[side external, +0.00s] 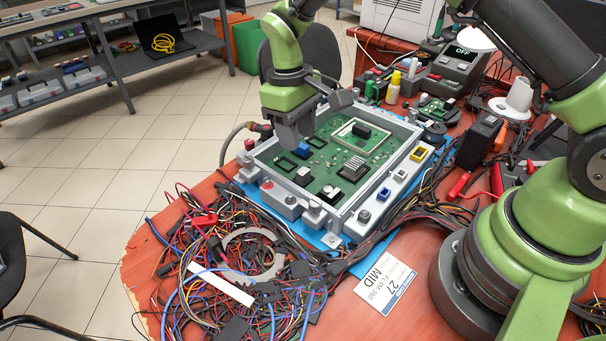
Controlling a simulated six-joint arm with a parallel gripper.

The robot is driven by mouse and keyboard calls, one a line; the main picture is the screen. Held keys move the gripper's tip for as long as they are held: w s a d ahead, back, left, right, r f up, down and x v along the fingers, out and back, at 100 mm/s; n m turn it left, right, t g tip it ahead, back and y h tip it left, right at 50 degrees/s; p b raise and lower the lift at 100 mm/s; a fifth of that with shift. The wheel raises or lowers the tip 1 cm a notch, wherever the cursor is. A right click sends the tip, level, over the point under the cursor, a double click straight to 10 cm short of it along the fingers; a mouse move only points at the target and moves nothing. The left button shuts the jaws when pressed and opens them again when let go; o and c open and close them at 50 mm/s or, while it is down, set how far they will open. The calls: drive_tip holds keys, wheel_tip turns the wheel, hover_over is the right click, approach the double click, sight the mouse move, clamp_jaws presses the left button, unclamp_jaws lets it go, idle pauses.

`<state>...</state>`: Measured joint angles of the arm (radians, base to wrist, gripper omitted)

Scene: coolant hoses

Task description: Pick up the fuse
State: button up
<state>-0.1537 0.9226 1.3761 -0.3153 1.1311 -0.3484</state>
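My gripper (294,138) hangs over the left back part of a green circuit board (327,178), which sits in a grey open housing (262,190). Its fingers point down, and I cannot tell whether they are open or shut. No part is clearly recognisable as the fuse. A small blue block (302,150) lies on the board just below and right of the fingers, partly hidden by them. A blue-edged part (383,193) and a yellow-edged part (418,154) sit on the housing's right rim. A black block (361,131) stands inside a pale frame on the board.
A tangle of wires (235,265) with a grey ring covers the table's front left. A white label card (385,285) lies in front. Bottles (393,88), a soldering station (455,68) and a black box (478,142) stand behind and right. Raised housing walls and posts surround the board.

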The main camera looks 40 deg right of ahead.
sight(303, 171)
drive_tip(key=f, duration=0.5)
drive_tip(key=s+f, duration=0.1)
drive_tip(key=f, duration=0.2)
drive_tip(key=shift+d+f, duration=0.15)
drive_tip(key=c, duration=0.7)
